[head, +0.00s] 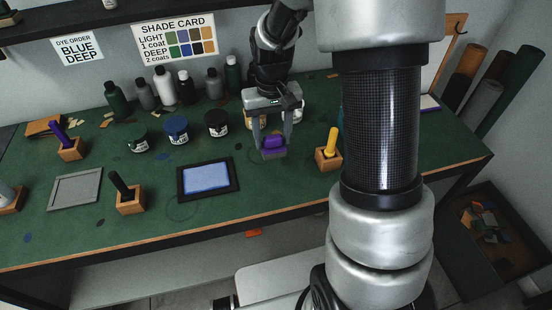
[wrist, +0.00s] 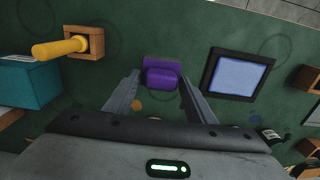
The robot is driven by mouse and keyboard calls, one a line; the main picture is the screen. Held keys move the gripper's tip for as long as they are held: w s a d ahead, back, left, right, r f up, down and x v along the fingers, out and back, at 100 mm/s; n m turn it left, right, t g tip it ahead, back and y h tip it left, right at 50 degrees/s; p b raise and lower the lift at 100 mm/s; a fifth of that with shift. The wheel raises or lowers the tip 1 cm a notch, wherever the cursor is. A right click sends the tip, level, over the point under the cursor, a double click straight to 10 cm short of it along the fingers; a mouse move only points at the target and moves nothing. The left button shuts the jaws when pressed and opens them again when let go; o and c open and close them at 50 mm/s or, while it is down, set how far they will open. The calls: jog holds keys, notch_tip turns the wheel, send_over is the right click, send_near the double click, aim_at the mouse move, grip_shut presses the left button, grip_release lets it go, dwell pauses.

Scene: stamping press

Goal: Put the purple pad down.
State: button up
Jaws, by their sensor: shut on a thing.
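The purple pad (head: 273,147) is a small purple block with a rounded grip on top. My gripper (head: 272,132) is shut on it, with a finger on each side, and points down over the green table. The wrist view shows the pad (wrist: 162,76) ahead, between the fingertips of my gripper (wrist: 158,88). I cannot tell whether its underside touches the table or hangs just above it.
A black-framed blue tray (head: 181,191) lies left of the pad. A wooden block with a yellow handle (head: 332,139) stands close on its right. Dye jars (head: 217,125) and bottles (head: 214,84) stand behind. The green table (head: 270,184) is bare in front of the pad.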

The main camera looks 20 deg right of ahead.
jog(key=shift+f, duration=3.45)
jog(key=shift+f, duration=0.1)
jog(key=shift+f, duration=0.15)
jog(key=o, duration=0.9)
jog(key=shift+o, duration=0.2)
